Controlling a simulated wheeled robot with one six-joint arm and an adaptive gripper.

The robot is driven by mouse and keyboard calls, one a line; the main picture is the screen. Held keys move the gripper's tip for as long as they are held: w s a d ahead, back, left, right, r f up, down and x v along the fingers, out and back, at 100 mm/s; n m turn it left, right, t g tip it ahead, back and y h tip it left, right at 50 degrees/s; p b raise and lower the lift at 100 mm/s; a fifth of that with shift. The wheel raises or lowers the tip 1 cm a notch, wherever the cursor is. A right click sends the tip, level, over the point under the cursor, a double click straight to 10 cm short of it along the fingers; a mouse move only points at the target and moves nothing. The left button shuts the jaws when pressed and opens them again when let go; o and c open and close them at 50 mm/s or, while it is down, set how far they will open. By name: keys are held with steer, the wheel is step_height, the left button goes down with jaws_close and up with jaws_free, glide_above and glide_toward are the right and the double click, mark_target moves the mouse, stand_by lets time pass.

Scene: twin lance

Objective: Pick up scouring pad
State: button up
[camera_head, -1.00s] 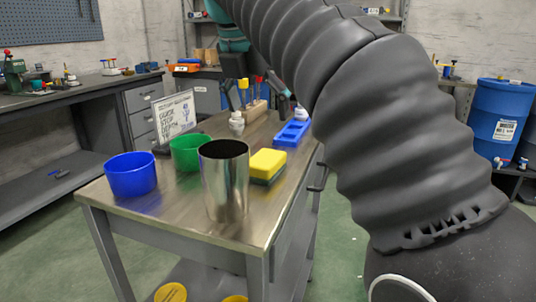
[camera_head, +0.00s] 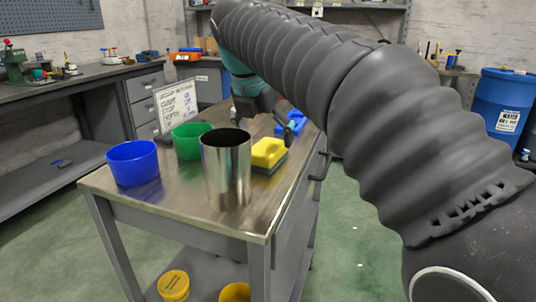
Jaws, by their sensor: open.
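The scouring pad (camera_head: 268,153), a yellow block with a dark green underside, lies on the metal cart top (camera_head: 178,204), right of a shiny steel cylinder. My gripper (camera_head: 264,124) is open and empty, with its fingers spread, and appears just above and behind the pad. One finger shows to the left and one to the right. I cannot tell the exact height of the fingertips over the pad. The pad's left end is close to the cylinder in the picture.
The tall steel cylinder (camera_head: 227,172) stands in front of the pad. A blue bowl (camera_head: 133,164) and a green bowl (camera_head: 188,142) are to the left, with a white sign (camera_head: 180,105) behind. A blue tray (camera_head: 284,122) is partly hidden behind my gripper.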

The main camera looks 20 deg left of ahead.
mark_target(267, 147)
steer(key=shift+x, duration=1.95)
steer(key=shift+s+a+f, duration=0.1)
steer(key=shift+f, duration=0.15)
steer(key=c, duration=1)
